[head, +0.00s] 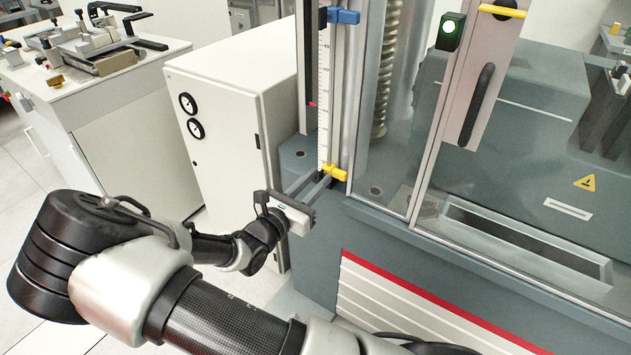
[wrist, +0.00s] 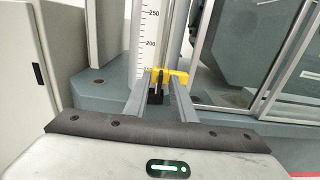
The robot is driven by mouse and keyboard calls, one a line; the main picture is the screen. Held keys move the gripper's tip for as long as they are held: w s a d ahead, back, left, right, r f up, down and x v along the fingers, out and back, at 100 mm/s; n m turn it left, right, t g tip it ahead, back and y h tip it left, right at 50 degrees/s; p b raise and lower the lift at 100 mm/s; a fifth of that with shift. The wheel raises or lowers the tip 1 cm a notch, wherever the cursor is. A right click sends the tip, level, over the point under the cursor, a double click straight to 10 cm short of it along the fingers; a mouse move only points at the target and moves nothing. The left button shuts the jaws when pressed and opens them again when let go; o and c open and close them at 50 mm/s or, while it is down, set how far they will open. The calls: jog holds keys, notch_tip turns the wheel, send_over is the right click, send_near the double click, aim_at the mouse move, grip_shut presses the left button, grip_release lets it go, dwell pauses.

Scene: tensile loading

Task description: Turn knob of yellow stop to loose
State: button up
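The yellow stop (head: 334,172) is clamped low on the white vertical scale rail, and it also shows in the wrist view (wrist: 180,76). Its small black knob (wrist: 156,97) faces my gripper and sits between the two grey fingers. My gripper (head: 322,179) reaches in from the front left, level with the stop. In the wrist view its fingertips (wrist: 160,77) stand apart, one on each side of the knob. The gripper looks open; whether a finger touches the knob is not clear. The knob's far side is hidden.
A blue stop (head: 343,16) sits higher on the same scale (head: 323,100). A framed glass door (head: 480,85) with a black handle is to the right. A white cabinet (head: 232,120) stands close on the left. The grey machine ledge (head: 375,195) lies below the stop.

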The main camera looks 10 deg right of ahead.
grip_shut()
jog(key=shift+r+p, duration=0.1)
jog(key=shift+p, duration=0.3)
jog(key=n+p, duration=0.2)
jog(key=p, duration=0.1)
jog(key=shift+r+n, duration=0.15)
jog(key=shift+n, duration=0.25)
jog(key=n+p, duration=0.2)
jog(key=n, duration=0.3)
jog(key=n+p, duration=0.3)
jog(key=n, duration=0.2)
jog(key=f+n+p, duration=0.1)
jog(key=n+p, duration=0.2)
jog(key=n, duration=0.2)
jog(key=shift+w+a, duration=0.1)
jog(key=shift+a, duration=0.05)
